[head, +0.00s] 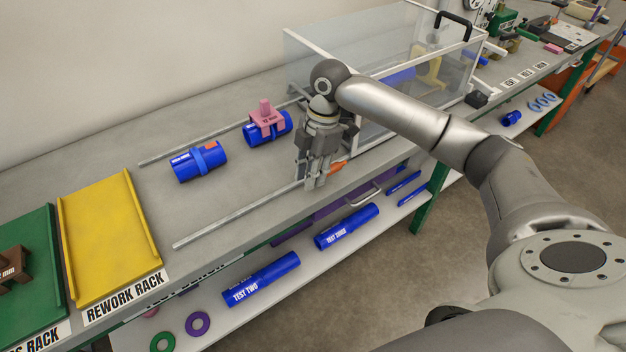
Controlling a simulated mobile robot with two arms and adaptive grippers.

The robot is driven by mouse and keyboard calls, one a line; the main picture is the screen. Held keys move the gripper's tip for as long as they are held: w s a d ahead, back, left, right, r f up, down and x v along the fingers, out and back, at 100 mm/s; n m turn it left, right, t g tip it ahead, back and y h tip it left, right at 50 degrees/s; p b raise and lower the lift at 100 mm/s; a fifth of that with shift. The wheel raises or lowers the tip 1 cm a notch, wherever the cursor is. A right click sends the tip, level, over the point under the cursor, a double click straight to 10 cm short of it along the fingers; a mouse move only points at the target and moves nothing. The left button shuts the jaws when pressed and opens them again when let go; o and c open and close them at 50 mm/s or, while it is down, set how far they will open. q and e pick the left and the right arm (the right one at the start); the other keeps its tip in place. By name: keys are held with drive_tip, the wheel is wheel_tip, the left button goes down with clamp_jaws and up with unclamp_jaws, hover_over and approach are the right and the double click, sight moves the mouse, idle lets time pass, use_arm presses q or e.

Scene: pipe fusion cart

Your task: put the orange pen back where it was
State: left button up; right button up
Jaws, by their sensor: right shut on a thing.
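The orange pen (338,167) shows as a short orange piece sticking out to the right of my right gripper's fingers. The rest of it is hidden by the fingers. My right gripper (317,184) points down over the front edge of the grey bench (225,205) and is shut on the pen. I cannot tell whether the pen touches the bench top. My left gripper is not in view.
A clear-walled box (345,52) stands close behind my right gripper. Blue pipe pieces (198,161) and a pink clamp (266,118) lie to its left, between two metal rails. The yellow rework rack (108,232) is further left. A lower shelf holds blue tubes (261,278).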

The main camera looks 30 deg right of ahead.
sight(313, 192)
drive_tip(key=shift+w+d+f, duration=0.15)
drive_tip(key=shift+d+f, duration=0.05)
drive_tip(key=shift+f, duration=0.05)
drive_tip(key=f, duration=0.2)
drive_tip(key=f+p, duration=0.1)
drive_tip(key=shift+w+d, duration=0.1)
drive_tip(key=shift+d, duration=0.15)
drive_tip(key=shift+f, duration=0.4)
drive_tip(key=o, duration=0.6)
drive_tip(key=shift+c, duration=0.2)
drive_tip(key=r, duration=0.4)
drive_tip(key=d+r+b, duration=0.1)
drive_tip(key=r, duration=0.3)
drive_tip(key=d+r, duration=0.1)
drive_tip(key=r, duration=0.3)
drive_tip(key=shift+w+d+b, duration=0.1)
drive_tip(key=shift+w+b, duration=0.05)
drive_tip(key=shift+b, duration=0.2)
